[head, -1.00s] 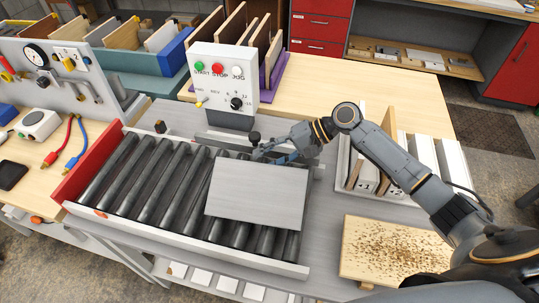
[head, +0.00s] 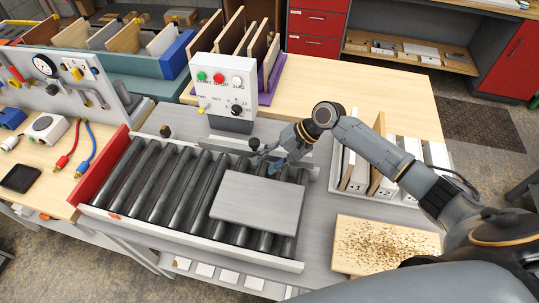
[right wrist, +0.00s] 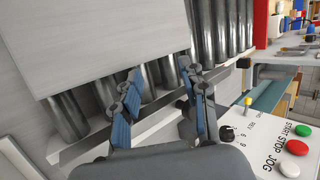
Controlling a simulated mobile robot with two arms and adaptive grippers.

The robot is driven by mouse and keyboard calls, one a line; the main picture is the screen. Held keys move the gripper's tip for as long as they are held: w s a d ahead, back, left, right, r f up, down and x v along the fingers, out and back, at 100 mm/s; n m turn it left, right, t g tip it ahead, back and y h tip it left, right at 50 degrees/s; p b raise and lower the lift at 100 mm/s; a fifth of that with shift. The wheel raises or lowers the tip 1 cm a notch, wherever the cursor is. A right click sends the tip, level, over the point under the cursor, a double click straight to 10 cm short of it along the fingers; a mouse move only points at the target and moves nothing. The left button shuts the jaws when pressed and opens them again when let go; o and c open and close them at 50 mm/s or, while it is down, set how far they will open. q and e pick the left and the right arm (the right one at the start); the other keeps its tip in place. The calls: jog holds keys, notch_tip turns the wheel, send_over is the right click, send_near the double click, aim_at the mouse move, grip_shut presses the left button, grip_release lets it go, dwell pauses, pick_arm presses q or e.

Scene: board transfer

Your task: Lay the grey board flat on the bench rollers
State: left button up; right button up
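The grey board (head: 258,203) lies on the bench rollers (head: 165,180), toward their right end, and looks flat. Its near edge is close to the white front rail. My right gripper (head: 263,165) is just behind the board's far edge, above the rollers and apart from the board. In the right wrist view my right gripper (right wrist: 160,76) has its blue-padded fingers spread with nothing between them, and the board (right wrist: 90,40) is at the upper left beyond the fingertips. My left gripper is not in view.
A control box (head: 223,90) with buttons stands behind the rollers. A red end plate (head: 100,168) closes the left end. At right are a rack of upright boards (head: 352,168) and a speckled board (head: 385,245). The left rollers are bare.

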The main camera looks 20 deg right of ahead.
jog(key=h+p, duration=0.2)
jog(key=p, duration=0.1)
jog(key=shift+d+r+g, duration=0.15)
jog(key=shift+g, duration=0.15)
jog(key=shift+s+d+r, duration=0.15)
jog(key=shift+d+r, duration=0.05)
jog(key=shift+d, duration=0.3)
jog(key=shift+s+d+r, duration=0.15)
jog(key=shift+d+r, duration=0.05)
jog(key=shift+d, duration=0.3)
jog(key=shift+s+d+r, duration=0.15)
jog(key=shift+d+r, duration=0.05)
jog(key=shift+d, duration=0.3)
jog(key=o, duration=0.6)
jog(key=shift+c, duration=0.2)
jog(key=shift+r, duration=0.1)
notch_tip(320, 180, up, 7)
jog(key=d, duration=0.1)
jog(key=shift+s+d+r, duration=0.15)
jog(key=shift+d+r, duration=0.05)
